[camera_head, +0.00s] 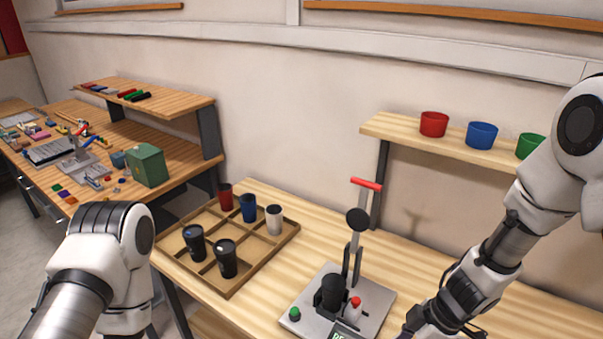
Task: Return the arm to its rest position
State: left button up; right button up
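My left arm (100,255) is at the lower left; its gripper is out of view. My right arm comes in from the right edge and reaches down to the table right of the marking machine (380,300). My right gripper (415,322) is partly cut off at the bottom edge, and its fingers cannot be made out clearly. The machine has an upright lever with a red handle (367,184), a green button (294,314) and a red button (356,302). A black cup (332,291) sits upright in it. A display (341,335) is partly cut off below.
A divided wooden tray (230,290) left of the machine holds a red cup (225,196), a blue cup (248,207), a white cup (274,219) and two black cups (194,243). A shelf (385,126) behind carries red, blue and green cups. A cluttered workbench (180,171) stands at left.

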jog(key=s+a+f+m+g+b, duration=0.3)
jog(key=s+f+m, duration=0.7)
jog(key=s+f, duration=0.65)
pick_arm(q)
jog(key=f, duration=0.2)
jog(key=w+f, duration=0.1)
jog(key=f, duration=0.1)
pick_arm(e)
jog(key=d+f+m+t+h, duration=0.2)
jog(key=d+f+m+h, duration=0.2)
jog(key=d+m, duration=0.2)
jog(key=d, duration=0.2)
jog(key=shift+d+t, duration=0.3)
jog(key=shift+t, duration=0.1)
